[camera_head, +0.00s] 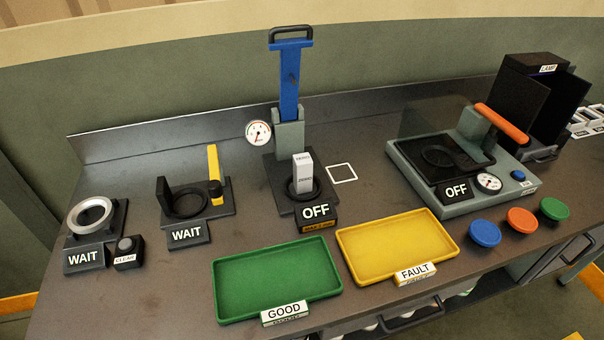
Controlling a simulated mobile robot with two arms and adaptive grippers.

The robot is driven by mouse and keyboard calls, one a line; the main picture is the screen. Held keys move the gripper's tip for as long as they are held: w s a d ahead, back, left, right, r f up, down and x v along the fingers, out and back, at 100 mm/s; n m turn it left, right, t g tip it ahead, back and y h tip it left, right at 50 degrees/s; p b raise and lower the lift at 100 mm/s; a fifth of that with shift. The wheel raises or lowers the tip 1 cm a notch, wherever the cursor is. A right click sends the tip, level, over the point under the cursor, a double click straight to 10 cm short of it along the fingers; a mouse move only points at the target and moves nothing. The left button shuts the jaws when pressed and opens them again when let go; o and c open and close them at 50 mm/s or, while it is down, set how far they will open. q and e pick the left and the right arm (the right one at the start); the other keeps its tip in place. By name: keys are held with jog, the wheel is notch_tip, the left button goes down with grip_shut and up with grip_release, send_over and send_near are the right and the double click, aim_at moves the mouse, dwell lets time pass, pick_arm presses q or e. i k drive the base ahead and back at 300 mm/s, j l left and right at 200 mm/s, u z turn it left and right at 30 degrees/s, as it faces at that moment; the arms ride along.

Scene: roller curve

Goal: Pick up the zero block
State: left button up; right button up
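A small pale grey block (303,174), which appears to be the zero block, stands upright on the dark round seat of the station (290,140) with the tall blue lever. Small dark lettering shows on its top and front, too small to read surely. An OFF sign (316,211) sits just in front of it. A white square outline (342,173) on the bench to its right is empty. Neither of my grippers is in view.
A green GOOD tray (277,278) and a yellow FAULT tray (398,245) lie empty in front. Left are two WAIT stations (90,230) (190,205). Right is another OFF station (456,165) with an orange-handled lever, and coloured buttons (521,221).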

aim_at(303, 164)
jog(key=i+l, duration=0.1)
jog(key=l, duration=0.7)
jog(key=l+u, duration=0.1)
jog(key=l, duration=0.75)
jog(key=i, duration=0.1)
